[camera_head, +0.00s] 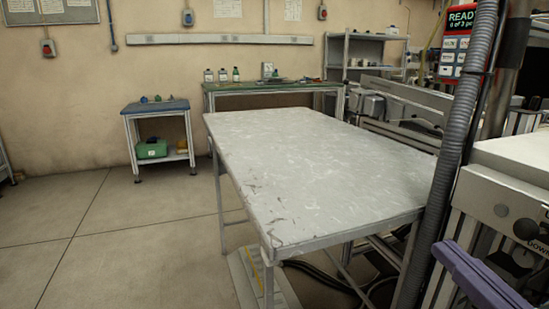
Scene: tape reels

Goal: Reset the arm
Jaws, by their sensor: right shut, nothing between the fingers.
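My right gripper (464,270) shows as a purple shape at the lower right edge, partly cut off by the frame. It is shut and holds nothing. It is in front of the grey machine (500,210) at the right. My left gripper is not in view. No tape reel can be made out in this view.
A worn, pale table (310,170) stands in the middle with a bare top. A ribbed grey hose (462,140) runs down at its right. A small blue-topped stand (157,107) and a green bench (270,87) stand behind. The floor at the left is clear.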

